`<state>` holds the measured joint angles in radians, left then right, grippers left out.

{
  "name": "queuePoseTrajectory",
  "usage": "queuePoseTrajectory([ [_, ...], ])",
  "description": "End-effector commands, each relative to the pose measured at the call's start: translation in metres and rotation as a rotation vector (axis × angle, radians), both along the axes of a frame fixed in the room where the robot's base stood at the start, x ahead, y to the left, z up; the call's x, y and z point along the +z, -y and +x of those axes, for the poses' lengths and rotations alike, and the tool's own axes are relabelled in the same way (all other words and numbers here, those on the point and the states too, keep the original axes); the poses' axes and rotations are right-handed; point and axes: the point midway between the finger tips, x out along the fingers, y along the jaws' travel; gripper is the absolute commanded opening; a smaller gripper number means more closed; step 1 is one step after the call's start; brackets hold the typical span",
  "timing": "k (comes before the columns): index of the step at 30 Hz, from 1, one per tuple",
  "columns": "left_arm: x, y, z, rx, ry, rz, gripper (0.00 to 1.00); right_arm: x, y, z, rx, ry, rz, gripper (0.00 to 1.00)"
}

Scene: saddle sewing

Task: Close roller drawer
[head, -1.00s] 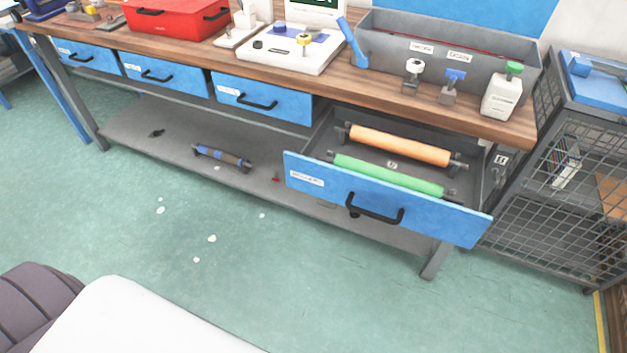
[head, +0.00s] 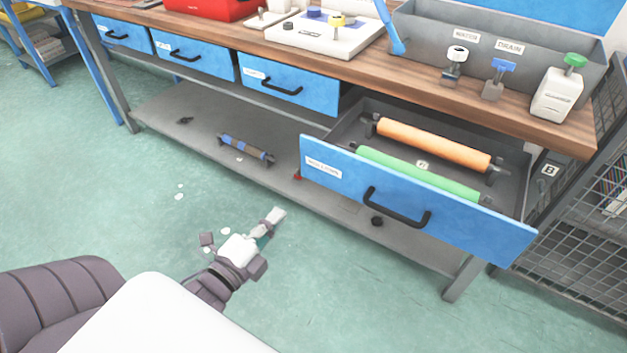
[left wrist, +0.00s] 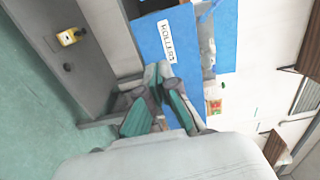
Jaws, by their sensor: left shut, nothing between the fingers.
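The roller drawer (head: 455,222) is pulled open under the right end of the workbench. It has a blue front with a black handle (head: 397,210). An orange roller (head: 435,143) and a green roller (head: 415,174) lie in it. In the left wrist view, the blue drawer front with its label "ROLLERS" (left wrist: 167,40) is ahead of the fingers. My left gripper (head: 277,217) is shut and empty, in front of the bench and left of the drawer, apart from it. It also shows in the left wrist view (left wrist: 158,72). My right gripper is not in view.
The wooden bench top (head: 350,68) holds a grey trough (head: 425,35) and a white bottle (head: 558,95). Three shut blue drawers, including one near the middle (head: 290,85), are to the left. A blue-grey roller (head: 246,148) lies on the lower shelf. A wire cage (head: 570,240) stands at right.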

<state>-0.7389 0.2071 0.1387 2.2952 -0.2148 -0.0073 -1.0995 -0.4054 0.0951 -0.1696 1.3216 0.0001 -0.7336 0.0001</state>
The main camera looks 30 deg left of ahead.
Motion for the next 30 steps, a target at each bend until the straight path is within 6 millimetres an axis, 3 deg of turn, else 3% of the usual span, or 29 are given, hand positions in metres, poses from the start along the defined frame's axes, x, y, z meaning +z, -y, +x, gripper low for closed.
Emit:
queuePoseTrajectory([
  [5,0.007,0.001,0.014,-0.004,0.017,0.014,0.00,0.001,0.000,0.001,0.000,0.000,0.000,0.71],
  [21,0.006,0.005,0.119,-0.002,0.015,0.010,0.00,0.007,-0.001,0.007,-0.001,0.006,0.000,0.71],
  [30,0.005,0.006,0.139,-0.003,0.011,0.010,0.00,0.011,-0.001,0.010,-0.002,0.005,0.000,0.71],
])
